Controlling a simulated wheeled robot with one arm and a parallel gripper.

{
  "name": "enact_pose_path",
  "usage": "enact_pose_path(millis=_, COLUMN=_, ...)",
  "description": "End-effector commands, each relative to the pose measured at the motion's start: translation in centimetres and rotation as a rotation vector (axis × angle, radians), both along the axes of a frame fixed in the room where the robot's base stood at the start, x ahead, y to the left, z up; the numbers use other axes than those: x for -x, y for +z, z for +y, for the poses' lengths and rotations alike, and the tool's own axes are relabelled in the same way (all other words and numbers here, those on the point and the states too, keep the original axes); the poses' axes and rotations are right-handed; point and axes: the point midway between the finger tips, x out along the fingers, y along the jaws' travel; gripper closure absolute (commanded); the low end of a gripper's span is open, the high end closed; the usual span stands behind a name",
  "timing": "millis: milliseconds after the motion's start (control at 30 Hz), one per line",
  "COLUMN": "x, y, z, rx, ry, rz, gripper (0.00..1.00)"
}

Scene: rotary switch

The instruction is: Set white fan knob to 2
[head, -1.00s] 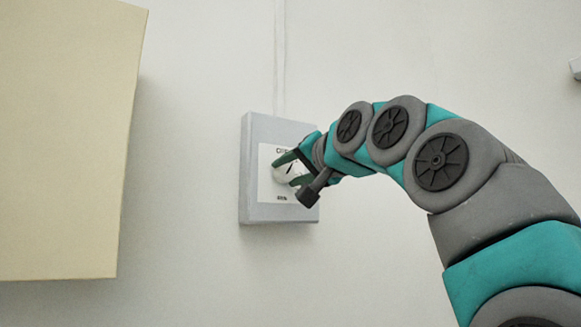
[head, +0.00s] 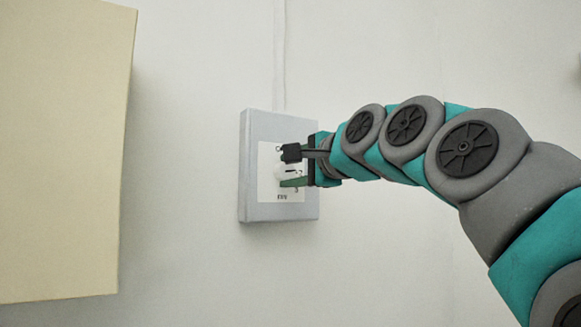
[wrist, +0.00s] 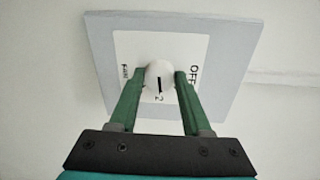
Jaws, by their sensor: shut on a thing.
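The white round fan knob (wrist: 158,74) sits on a white label plate with a dark pointer line. In the wrist view the line runs down, close to the printed 2 (wrist: 163,98), which lies slightly right of it. In the head view the knob (head: 282,174) is partly covered and its line lies about level, toward the right. My gripper (wrist: 159,76) is shut on the knob, one green finger on each side. In the head view my gripper (head: 288,167) reaches in from the right, fingers one above the other.
The grey switch box (head: 258,125) is fixed to a pale wall, with a thin conduit (head: 279,55) rising above it. A cream cabinet-like block (head: 60,150) stands at the left. The wall below the box is clear.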

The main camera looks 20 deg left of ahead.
Motion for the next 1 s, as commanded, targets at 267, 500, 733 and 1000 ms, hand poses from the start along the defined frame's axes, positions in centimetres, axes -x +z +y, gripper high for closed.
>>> enact_pose_path(millis=267, x=-0.1, y=-0.06, z=-0.04, rx=-0.068, ry=-0.001, rz=0.083, gripper=1.0)
enact_pose_path(millis=500, x=-0.08, y=-0.06, z=0.01, rx=-0.087, ry=0.0, rz=0.105, gripper=1.0)
enact_pose_path(millis=733, x=-0.09, y=-0.07, z=0.0, rx=-0.089, ry=0.0, rz=0.106, gripper=1.0)
enact_pose_path(millis=1000, x=-0.07, y=-0.06, z=0.0, rx=-0.088, ry=0.0, rz=0.105, gripper=0.34)
